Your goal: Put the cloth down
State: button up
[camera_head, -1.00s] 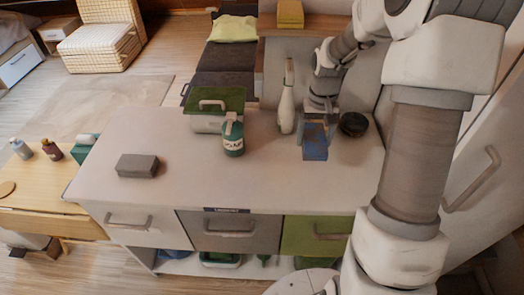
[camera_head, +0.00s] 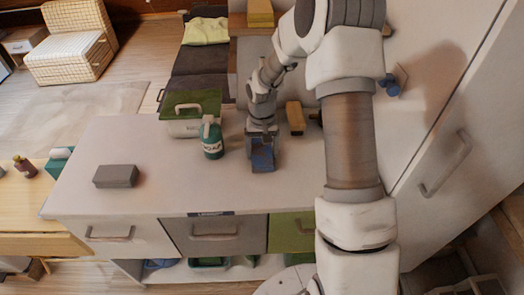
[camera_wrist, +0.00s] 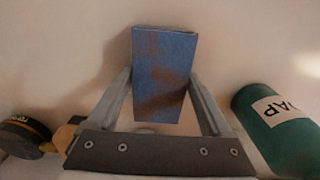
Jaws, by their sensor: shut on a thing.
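The cloth (camera_head: 262,160) is a blue, folded block with brownish patches, at the right part of the pale countertop (camera_head: 180,185). My gripper (camera_head: 262,140) points down at the counter and is shut on the cloth. In the wrist view the cloth (camera_wrist: 165,70) stands between the two fingers of my gripper (camera_wrist: 163,90), with a finger at each side. Its far end faces the pale counter surface. I cannot tell whether it touches the counter.
A green soap bottle (camera_head: 212,138) stands just left of the cloth, with a green-lidded box (camera_head: 190,112) behind it. A yellow-brown block (camera_head: 295,117) lies right of my gripper. A grey block (camera_head: 116,176) is at the left. The counter's front middle is clear.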

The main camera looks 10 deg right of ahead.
jog(key=shift+f, duration=0.15)
jog(key=o, duration=1.1)
jog(key=shift+o, duration=0.2)
